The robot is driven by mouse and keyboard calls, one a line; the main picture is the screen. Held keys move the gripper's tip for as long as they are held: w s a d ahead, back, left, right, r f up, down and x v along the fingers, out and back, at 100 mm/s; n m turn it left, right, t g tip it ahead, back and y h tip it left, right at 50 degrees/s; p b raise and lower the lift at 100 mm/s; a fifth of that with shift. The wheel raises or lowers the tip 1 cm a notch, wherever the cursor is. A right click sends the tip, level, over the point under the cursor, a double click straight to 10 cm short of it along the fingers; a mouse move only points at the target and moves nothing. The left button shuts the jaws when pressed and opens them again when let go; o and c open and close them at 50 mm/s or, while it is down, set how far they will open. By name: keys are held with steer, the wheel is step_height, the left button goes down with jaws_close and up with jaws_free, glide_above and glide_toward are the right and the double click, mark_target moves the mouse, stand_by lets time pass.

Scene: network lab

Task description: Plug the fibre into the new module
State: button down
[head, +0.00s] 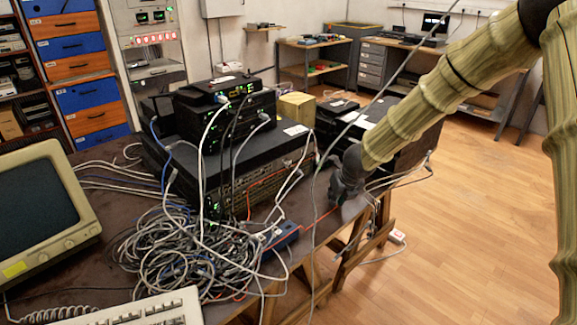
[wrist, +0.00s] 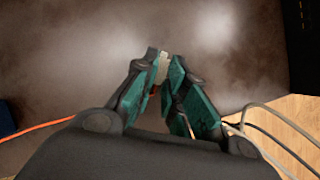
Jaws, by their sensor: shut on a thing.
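My gripper (head: 345,188) is low over the table's right edge, to the right of the large dark rack unit (head: 285,165). In the wrist view, its teal-padded fingers (wrist: 161,72) are shut on a small pale piece (wrist: 162,65), which looks like the fibre's connector. The orange fibre (head: 318,217) runs from near a blue box to my gripper. It also enters the wrist view from the left (wrist: 42,129) and passes behind my gripper. I cannot make out which part is the new module.
Tangled grey cables (head: 185,250) cover the table in front of the rack unit, beside the blue box (head: 284,236). White cables hang near my gripper. A monitor (head: 45,215) and keyboard (head: 130,310) are at left. Wooden floor (head: 480,220) is open at right.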

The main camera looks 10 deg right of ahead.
mark_target(289, 165)
steer(key=shift+r, duration=0.1)
steer(key=shift+r+p, duration=2.4)
steer(key=shift+p, duration=0.1)
steer(key=shift+w+a+r+n+p, duration=0.2)
steer(key=shift+r+p, duration=0.1)
steer(key=shift+p, duration=0.35)
steer(key=shift+w+a+r+n+p, duration=0.1)
steer(key=shift+a+r+p, duration=0.15)
steer(key=shift+p, duration=0.35)
steer(key=w+a+r+n+y+p, duration=0.1)
steer(key=w+a+n+p, duration=0.1)
steer(key=a+p, duration=0.3)
steer(key=w+a+r+n+g+y+p, duration=0.1)
steer(key=a+p, duration=0.4)
steer(key=p, duration=0.7)
steer(key=shift+w+r+n+y, duration=0.3)
steer(key=shift+w+r+n, duration=0.45)
steer(key=shift+n, duration=0.35)
steer(key=shift+s+a, duration=0.1)
